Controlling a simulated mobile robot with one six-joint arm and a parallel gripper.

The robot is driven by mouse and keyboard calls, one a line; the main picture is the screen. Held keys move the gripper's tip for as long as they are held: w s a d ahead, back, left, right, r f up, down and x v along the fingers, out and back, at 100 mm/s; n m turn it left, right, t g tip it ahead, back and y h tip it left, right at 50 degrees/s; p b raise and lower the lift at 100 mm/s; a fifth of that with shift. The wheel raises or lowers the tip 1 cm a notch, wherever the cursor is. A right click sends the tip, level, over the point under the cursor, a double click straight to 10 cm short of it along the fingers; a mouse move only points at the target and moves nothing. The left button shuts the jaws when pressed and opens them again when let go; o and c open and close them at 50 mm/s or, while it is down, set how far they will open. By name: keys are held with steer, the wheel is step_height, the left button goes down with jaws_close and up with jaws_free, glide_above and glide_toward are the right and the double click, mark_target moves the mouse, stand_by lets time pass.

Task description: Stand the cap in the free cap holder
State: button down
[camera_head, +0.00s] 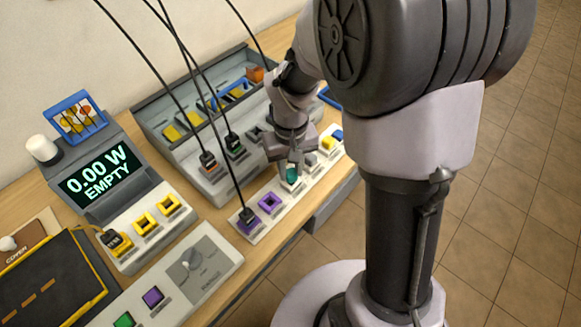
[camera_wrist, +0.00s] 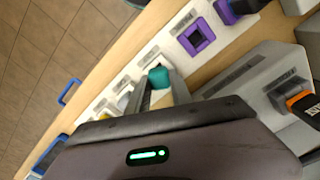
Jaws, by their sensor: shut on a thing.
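The teal cap (camera_head: 292,176) is between the fingertips of my gripper (camera_head: 291,167), over the white strip (camera_head: 256,231) along the table's front edge. The cap (camera_wrist: 159,77) also shows at the fingertips in the wrist view. I cannot tell whether the cap touches the strip or hangs just above it. An empty purple square socket (camera_head: 270,202) is left of the cap on the strip. It also shows up and right of the cap in the wrist view (camera_wrist: 197,37). Further holders on the strip are partly hidden by my gripper.
A black plug (camera_head: 248,218) with a cable sits in the strip's left end. A grey console (camera_head: 215,182) with cables stands behind. Left is a display reading "0.00 W EMPTY" (camera_head: 99,174).

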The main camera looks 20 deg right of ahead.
mark_target(290, 170)
steer(key=shift+f+b, duration=0.45)
steer(key=shift+f, duration=0.1)
steer(key=c, duration=1.4)
jaws_free()
steer(key=shift+c, duration=0.2)
step_height(290, 170, up, 11)
steer(key=p, duration=0.9)
